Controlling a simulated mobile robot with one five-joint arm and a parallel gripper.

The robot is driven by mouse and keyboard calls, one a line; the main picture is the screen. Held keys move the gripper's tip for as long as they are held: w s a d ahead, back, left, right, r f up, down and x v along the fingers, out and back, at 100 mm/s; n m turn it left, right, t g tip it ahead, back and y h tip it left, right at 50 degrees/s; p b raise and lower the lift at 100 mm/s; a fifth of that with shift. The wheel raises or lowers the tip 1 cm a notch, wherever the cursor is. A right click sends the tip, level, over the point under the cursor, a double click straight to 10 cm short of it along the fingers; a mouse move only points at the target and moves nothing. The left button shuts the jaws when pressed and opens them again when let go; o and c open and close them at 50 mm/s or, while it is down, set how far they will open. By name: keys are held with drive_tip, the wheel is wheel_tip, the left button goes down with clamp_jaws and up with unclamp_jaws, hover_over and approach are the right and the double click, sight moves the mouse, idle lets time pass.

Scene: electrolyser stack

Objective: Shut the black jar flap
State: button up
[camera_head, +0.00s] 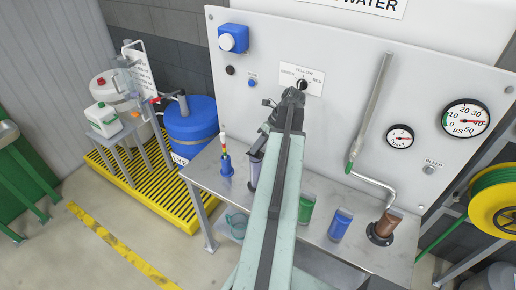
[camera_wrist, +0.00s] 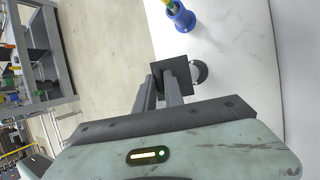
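A dark square plate, which looks like the black jar flap (camera_wrist: 184,62), shows in the wrist view just beyond my fingertips. A round grey piece (camera_wrist: 199,73), perhaps part of the jar, shows beside it. In the head view a grey-purple jar (camera_head: 254,174) stands on the bench left of my arm, its top close under my gripper (camera_head: 263,130). My gripper also shows in the wrist view (camera_wrist: 161,82), with a gap between its two fingers and nothing held. The fingertips overlap the plate in the picture; whether they touch it, and the flap's exact tilt, I cannot tell.
A blue holder (camera_head: 226,164) with upright items stands left of the jar. A panel (camera_head: 330,120) with gauges and a slanted pipe (camera_head: 370,110) rises behind the bench.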

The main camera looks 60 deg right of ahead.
clamp_jaws()
drive_tip(key=shift+s+a+f+h+p, duration=0.15)
drive_tip(key=shift+a+h+p, duration=0.15)
drive_tip(key=shift+a+h, duration=0.5)
drive_tip(key=shift+a+f+n+h+b, duration=0.2)
drive_tip(key=shift+f+h, duration=0.15)
drive_tip(key=shift+h, duration=0.25)
drive_tip(key=shift+a+f+n+h+b, duration=0.1)
drive_tip(key=shift+f+n+h, duration=0.1)
drive_tip(key=shift+f+h, duration=0.3)
drive_tip(key=shift+d+r, duration=0.25)
drive_tip(key=o, duration=0.6)
unclamp_jaws()
drive_tip(key=shift+r, duration=0.15)
drive_tip(key=p+v, duration=0.7)
drive_tip(key=shift+r, duration=0.25)
